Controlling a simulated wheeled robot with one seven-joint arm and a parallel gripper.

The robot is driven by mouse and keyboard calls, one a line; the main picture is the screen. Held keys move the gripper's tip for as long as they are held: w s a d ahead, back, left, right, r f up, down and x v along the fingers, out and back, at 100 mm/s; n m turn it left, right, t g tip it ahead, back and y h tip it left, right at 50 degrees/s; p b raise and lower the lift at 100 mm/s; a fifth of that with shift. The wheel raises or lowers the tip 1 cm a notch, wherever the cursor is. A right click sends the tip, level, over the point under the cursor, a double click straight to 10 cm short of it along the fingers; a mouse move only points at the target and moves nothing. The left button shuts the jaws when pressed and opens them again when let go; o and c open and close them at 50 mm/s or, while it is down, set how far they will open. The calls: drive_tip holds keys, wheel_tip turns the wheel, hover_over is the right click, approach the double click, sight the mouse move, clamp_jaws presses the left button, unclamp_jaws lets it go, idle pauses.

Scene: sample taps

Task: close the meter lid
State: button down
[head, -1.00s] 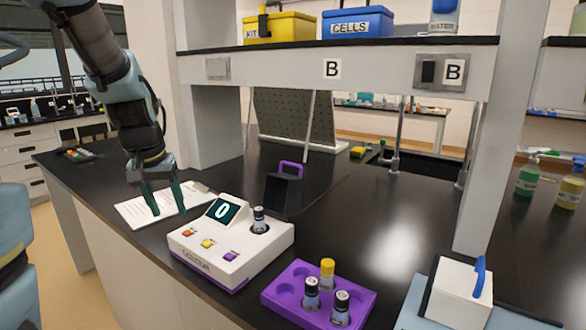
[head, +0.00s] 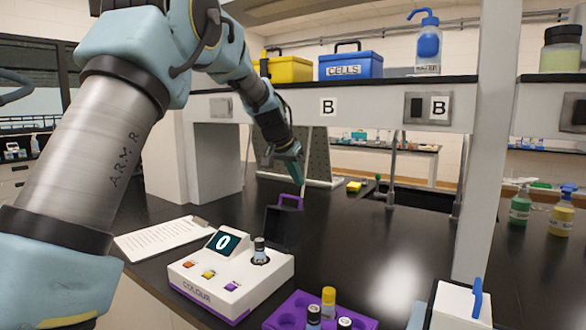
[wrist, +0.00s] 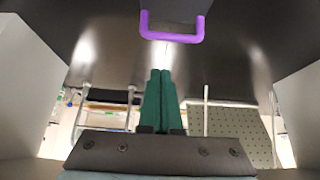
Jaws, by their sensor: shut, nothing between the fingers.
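The white colour meter (head: 215,293) stands on the black bench, its screen reading 0. A dark-capped vial (head: 259,252) stands upright in its well. The meter's black lid (head: 279,226) stands up open at the back of the meter, with a purple handle (head: 291,200) on its top edge. My gripper (head: 299,182) is in the air above and behind the lid, pointing down, with its green fingers together and empty. In the wrist view, the shut fingers (wrist: 159,74) are in the middle and the purple handle (wrist: 172,36) lies beyond their tips, apart from them.
A purple rack (head: 290,312) with several vials stands at the front right of the meter. A clipboard (head: 160,237) lies to its left. A shelf with a yellow box and a blue box (head: 350,66) spans above the bench.

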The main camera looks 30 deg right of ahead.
drive_tip(key=f+p, duration=0.2)
drive_tip(key=a+f, duration=0.1)
drive_tip(key=shift+s+a+f+p, duration=0.1)
drive_tip(key=shift+s+f+p, duration=0.2)
drive_tip(key=shift+p, duration=0.1)
drive_tip(key=shift+a+f+b, duration=0.1)
drive_tip(key=shift+b, duration=0.4)
drive_tip(key=shift+a+b, duration=0.1)
drive_tip(key=shift+b, duration=0.35)
